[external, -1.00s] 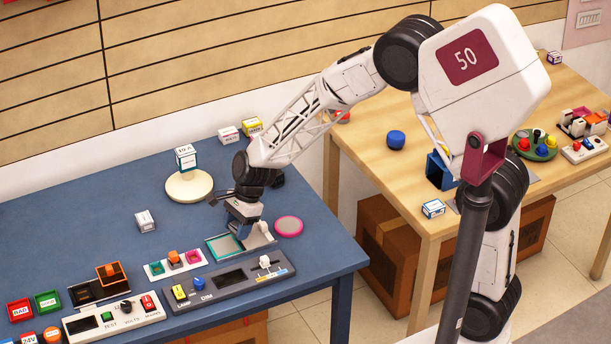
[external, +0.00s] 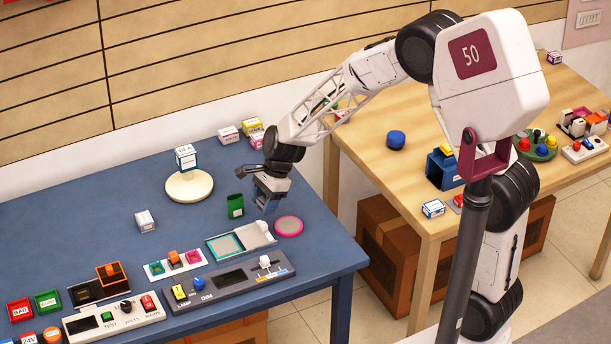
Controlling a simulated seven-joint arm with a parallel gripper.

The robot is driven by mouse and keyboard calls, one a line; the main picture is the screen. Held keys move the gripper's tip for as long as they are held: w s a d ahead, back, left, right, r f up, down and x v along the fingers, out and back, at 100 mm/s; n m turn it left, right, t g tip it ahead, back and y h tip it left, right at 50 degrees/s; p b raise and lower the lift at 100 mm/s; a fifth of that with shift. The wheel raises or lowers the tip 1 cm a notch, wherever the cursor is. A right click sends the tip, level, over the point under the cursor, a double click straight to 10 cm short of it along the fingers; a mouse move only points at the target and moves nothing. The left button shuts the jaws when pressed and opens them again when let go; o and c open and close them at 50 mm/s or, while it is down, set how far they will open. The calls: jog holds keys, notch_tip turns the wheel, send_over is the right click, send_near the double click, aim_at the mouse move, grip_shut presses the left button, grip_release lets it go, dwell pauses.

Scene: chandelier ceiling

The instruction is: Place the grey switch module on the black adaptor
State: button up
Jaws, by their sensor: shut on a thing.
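My gripper (external: 267,207) is above the right part of the blue table, just right of a green container. It is shut on a small grey-blue piece (external: 268,201), which seems to be the grey switch module; the fingers hide most of it. A low black piece (external: 84,294), probably the black adaptor, lies at the front left, beside a piece with an orange frame (external: 112,277). It is well to the left of my gripper.
A teal-rimmed tray (external: 212,243) and a light grey tray (external: 262,240) lie in front of my gripper. A pink-rimmed disc (external: 289,226) is to the right. A grey control panel (external: 235,290) and a white panel (external: 80,331) line the front. A cream round stand (external: 190,190) is behind left.

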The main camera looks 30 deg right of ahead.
jog(key=w+d+r+m, duration=0.1)
jog(key=w+d+r, duration=0.1)
jog(key=d, duration=1.3)
jog(key=shift+r+m+t, duration=0.3)
jog(key=shift+r, duration=0.25)
jog(key=shift+w+a, duration=0.1)
jog(key=w+a, duration=0.1)
jog(key=w, duration=0.4)
jog(key=w+a+f, duration=0.1)
jog(key=w, duration=0.4)
jog(key=w+a, duration=0.1)
jog(key=w, duration=0.4)
jog(key=shift+w+a+f, duration=0.2)
jog(key=shift+a+f, duration=0.05)
jog(key=shift+a, duration=0.1)
jog(key=shift+f, duration=1.75)
jog(key=shift+f, duration=0.1)
jog(key=o, duration=0.9)
